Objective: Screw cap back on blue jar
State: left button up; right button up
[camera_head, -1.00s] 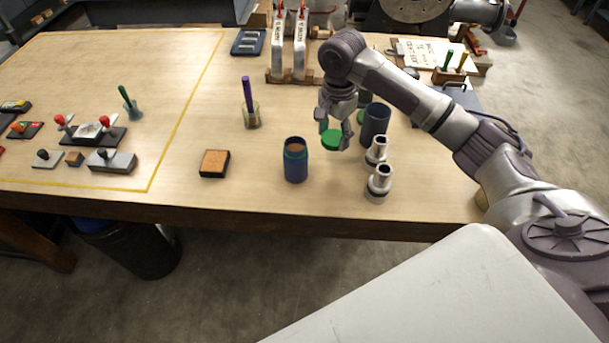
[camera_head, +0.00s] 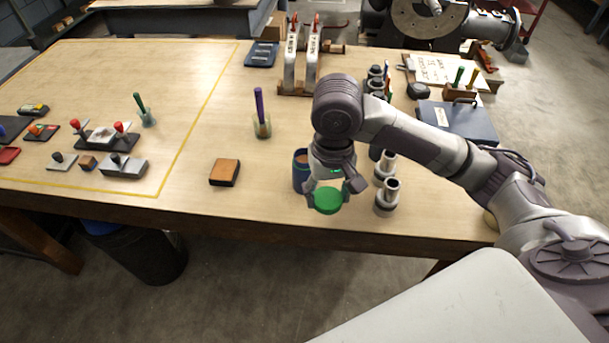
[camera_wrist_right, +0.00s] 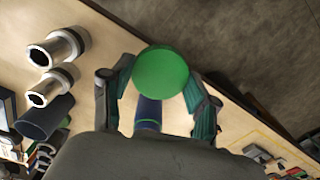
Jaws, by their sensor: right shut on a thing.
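The blue jar (camera_head: 300,172) stands upright on the table near its front edge, partly hidden behind my right gripper. My right gripper (camera_head: 331,196) is shut on the green cap (camera_head: 327,200) and holds it in front of and slightly right of the jar, apart from it. In the right wrist view the green cap (camera_wrist_right: 162,73) sits between the two fingers, and part of the blue jar (camera_wrist_right: 148,112) shows beyond it. My left gripper is not in view.
Two metal sockets (camera_head: 387,199) stand close to the right of my gripper. A dark blue cup (camera_wrist_right: 44,117) is beside them in the right wrist view. An orange-topped block (camera_head: 225,172) lies left of the jar. A purple-handled tool in a holder (camera_head: 261,124) stands behind.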

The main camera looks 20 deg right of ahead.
aim_at(324, 206)
jog(key=s+a+n, duration=0.1)
jog(key=s+a+r+n, duration=0.1)
jog(key=s+n, duration=0.1)
jog(key=shift+a, duration=0.3)
jog(key=shift+w+d, duration=0.15)
